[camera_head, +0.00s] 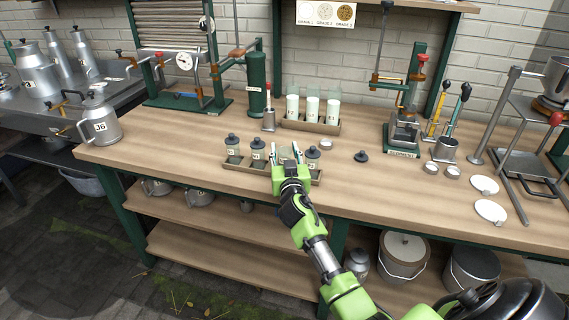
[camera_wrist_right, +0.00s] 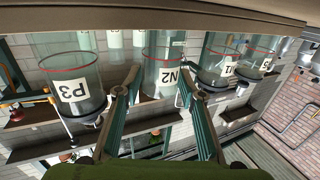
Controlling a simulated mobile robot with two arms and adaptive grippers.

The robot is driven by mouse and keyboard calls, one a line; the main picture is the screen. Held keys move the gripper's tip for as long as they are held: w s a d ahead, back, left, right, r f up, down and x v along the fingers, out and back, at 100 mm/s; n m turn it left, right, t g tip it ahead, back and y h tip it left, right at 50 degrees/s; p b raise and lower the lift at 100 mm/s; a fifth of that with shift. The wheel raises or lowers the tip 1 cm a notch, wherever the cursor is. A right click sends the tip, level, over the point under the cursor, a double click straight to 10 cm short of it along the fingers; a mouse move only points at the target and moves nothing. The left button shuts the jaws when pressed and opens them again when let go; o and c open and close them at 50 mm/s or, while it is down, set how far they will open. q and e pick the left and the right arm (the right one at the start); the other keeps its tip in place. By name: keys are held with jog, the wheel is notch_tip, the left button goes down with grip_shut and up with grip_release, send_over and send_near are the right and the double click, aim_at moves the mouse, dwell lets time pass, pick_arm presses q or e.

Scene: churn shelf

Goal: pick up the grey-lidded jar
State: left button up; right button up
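Small clear jars with dark grey lids stand in a shallow wooden tray (camera_head: 236,166) on the bench: two to the left (camera_head: 232,146) (camera_head: 258,150) and one to the right (camera_head: 313,154) of my right gripper (camera_head: 286,156). The right gripper is open at the tray, its fingers either side of a jar that they partly hide. In the upside-down right wrist view, a jar labelled N2 (camera_wrist_right: 164,68) shows between the fingertips (camera_wrist_right: 158,84), with jar P3 (camera_wrist_right: 72,78) beside it. I cannot tell whether the fingers touch it. My left gripper is out of view.
A loose dark lid (camera_head: 361,156) lies right of the tray. A rack of pale cylinders (camera_head: 312,108) and a red-topped tool (camera_head: 268,118) stand behind.

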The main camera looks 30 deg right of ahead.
jog(key=shift+c, duration=0.4)
jog(key=c, duration=0.9)
jog(key=shift+r, duration=0.15)
